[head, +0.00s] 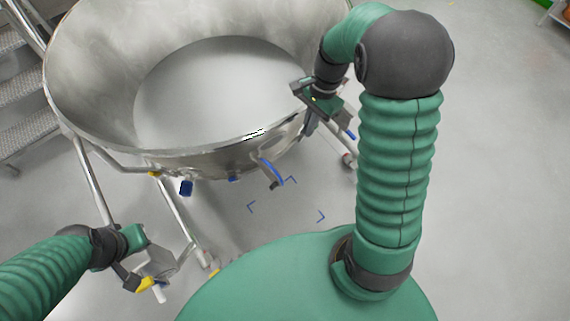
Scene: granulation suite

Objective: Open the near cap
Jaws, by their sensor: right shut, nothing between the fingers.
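A large open steel vessel (90,130) stands in front of me. Small blue fittings show low on its near side: a block (186,188), a smaller piece (233,179) and a curved lever (271,171). I cannot tell which part is the near cap. My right gripper (311,124) is at the vessel's right rim, its fingers pointing down beside the outer wall. It is shut and empty, and I cannot tell whether it touches the wall. My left gripper (150,268) is low at the left, apart from the blue fittings; its finger opening is unclear.
The vessel stands on a tubular steel frame (175,215) with wheels. Metal steps (20,105) are at the far left. Blue corner marks (321,216) lie on the pale floor.

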